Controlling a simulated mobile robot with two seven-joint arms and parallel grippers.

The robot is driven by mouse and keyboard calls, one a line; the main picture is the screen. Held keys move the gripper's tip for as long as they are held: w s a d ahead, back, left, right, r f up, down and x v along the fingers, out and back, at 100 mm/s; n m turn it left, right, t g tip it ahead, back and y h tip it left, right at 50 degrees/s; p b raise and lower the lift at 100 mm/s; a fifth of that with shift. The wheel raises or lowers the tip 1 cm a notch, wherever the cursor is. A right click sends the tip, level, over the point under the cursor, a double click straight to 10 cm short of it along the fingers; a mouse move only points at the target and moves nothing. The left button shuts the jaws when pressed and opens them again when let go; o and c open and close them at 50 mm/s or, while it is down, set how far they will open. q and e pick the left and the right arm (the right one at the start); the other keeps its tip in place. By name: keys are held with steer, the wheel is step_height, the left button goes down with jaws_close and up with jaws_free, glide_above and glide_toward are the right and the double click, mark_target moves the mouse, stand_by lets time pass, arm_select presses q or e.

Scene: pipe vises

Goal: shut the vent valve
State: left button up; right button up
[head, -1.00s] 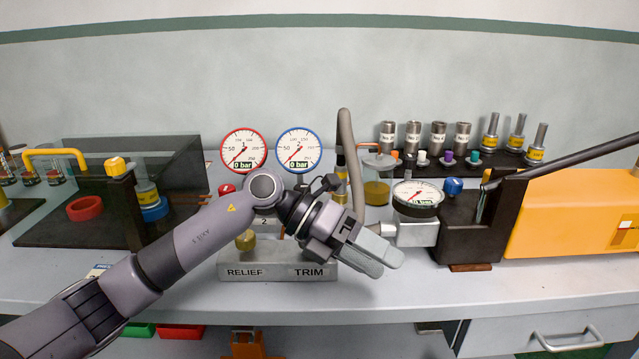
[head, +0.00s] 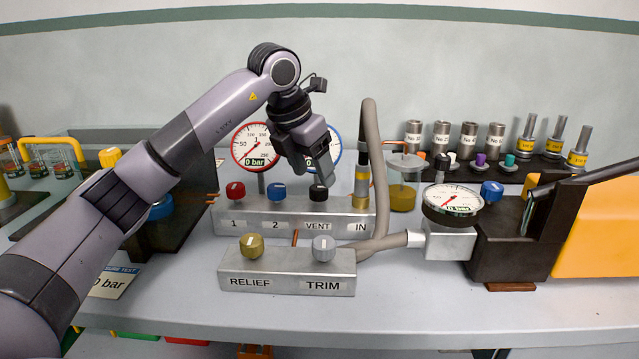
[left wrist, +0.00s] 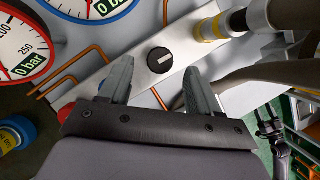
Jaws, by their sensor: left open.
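The vent valve is a black knob (head: 318,193) above the VENT label on the metal manifold block (head: 282,219). In the left wrist view the black knob (left wrist: 160,60) has a pale line across its top and shows beyond my two fingertips. My left gripper (head: 322,172) points down just above the knob in the head view, covering part of the view behind it. In the left wrist view my left gripper (left wrist: 155,72) is open and empty, its fingers apart on either side of the knob's line. I cannot tell whether they touch it. My right gripper is not in view.
A red knob (head: 235,190) and blue knob (head: 277,191) share the manifold. The grey hose (head: 376,150) rises at IN, close right of my gripper. The RELIEF and TRIM block (head: 287,271) stands in front. Gauges, including the red-rimmed one (head: 252,147), stand behind.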

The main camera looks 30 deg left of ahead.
mark_target(319, 187)
arm_select(q)
steer(key=shift+x, duration=1.9)
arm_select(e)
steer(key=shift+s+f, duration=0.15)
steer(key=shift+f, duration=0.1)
arm_select(q)
steer(key=shift+d, duration=0.1)
steer(key=c, duration=1)
steer(key=shift+c, duration=0.2)
